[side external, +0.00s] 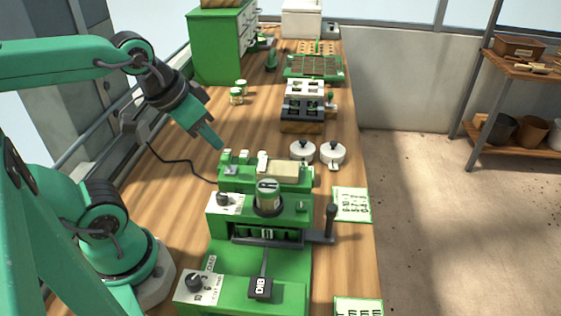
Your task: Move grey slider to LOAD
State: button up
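My gripper (217,143) points down and right, above and a little behind the green seeder unit (292,186). I cannot read a LOAD mark at this size.
A clear jar (268,195) stands on the green machine, with a black-handled lever (331,218) at its right. A DIB lever (261,287) and knob (194,281) are in front. Two white lidded pots (332,153) stand behind. Bare wooden bench (180,130) lies left.

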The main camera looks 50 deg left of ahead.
jog(key=o, duration=0.3)
jog(key=shift+w+d, duration=0.1)
jog(key=shift+w, duration=0.05)
jog(key=m+g, duration=0.5)
jog(key=m, duration=1.2)
send_near(333, 206)
jog(key=shift+a+f, duration=0.25)
jog(key=shift+a, duration=0.05)
jog(key=shift+w+d+f+m+g, duration=0.15)
jog(key=shift+d+f+m+g, duration=0.15)
jog(key=shift+m, duration=0.2)
jog(key=shift+f, duration=3.85)
